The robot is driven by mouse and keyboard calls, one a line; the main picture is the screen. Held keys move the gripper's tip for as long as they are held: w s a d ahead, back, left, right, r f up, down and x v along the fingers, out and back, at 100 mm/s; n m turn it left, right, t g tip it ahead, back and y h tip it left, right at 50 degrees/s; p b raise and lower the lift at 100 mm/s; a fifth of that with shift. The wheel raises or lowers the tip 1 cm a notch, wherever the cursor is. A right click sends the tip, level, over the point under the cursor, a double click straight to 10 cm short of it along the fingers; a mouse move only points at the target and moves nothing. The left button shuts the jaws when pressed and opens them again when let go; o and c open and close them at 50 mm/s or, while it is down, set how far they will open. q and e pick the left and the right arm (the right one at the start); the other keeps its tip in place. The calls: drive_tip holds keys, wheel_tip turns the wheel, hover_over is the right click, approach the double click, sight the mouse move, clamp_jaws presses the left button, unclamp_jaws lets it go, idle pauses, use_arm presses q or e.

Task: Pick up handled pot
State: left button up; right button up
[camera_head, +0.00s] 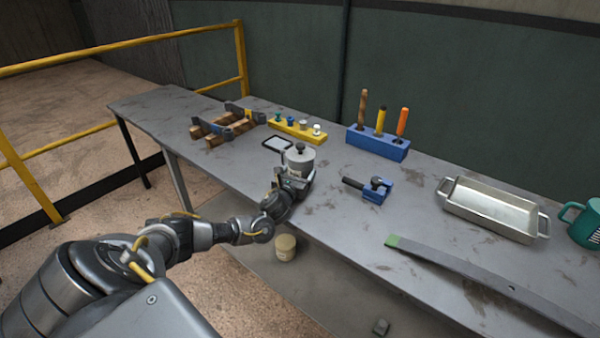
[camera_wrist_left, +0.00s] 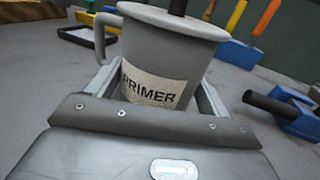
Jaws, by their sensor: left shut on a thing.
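The handled pot (camera_head: 301,157) is a grey cup-like pot near the front edge of the table, with a dark knob or stick at its top. In the left wrist view the pot (camera_wrist_left: 165,58) shows a PRIMER label and a handle on its left side. My left gripper (camera_head: 293,184) is shut on the pot, with one finger on each side of its body. The pot looks upright. Whether its base touches the table is hidden by the gripper. My right gripper is not in view.
A black-framed pad (camera_head: 277,144) lies behind the pot. A blue clamp (camera_head: 372,188) is to its right. A yellow rack (camera_head: 297,130) and a blue tool block (camera_head: 377,142) stand behind. A metal tray (camera_head: 492,208) and green mug (camera_head: 583,222) are far right.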

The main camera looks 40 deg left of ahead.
sight(296, 169)
use_arm(q)
drive_tip(key=c, duration=0.6)
drive_tip(key=shift+r, duration=0.1)
drive_tip(key=shift+r, duration=0.45)
wheel_tip(296, 169, up, 2)
drive_tip(key=s+r, duration=0.2)
drive_tip(key=s+d+r, duration=0.1)
drive_tip(key=s+r, duration=0.1)
drive_tip(key=r, duration=0.1)
drive_tip(key=shift+d+r, duration=0.1)
drive_tip(key=shift+d, duration=0.05)
drive_tip(key=s+d+r, duration=0.1)
drive_tip(key=s, duration=0.2)
drive_tip(key=s+d+r, duration=0.1)
drive_tip(key=s+r, duration=0.1)
drive_tip(key=s, duration=0.1)
drive_tip(key=s+d+r+b, duration=0.1)
drive_tip(key=s+r, duration=0.1)
drive_tip(key=s, duration=0.1)
drive_tip(key=shift+s, duration=0.15)
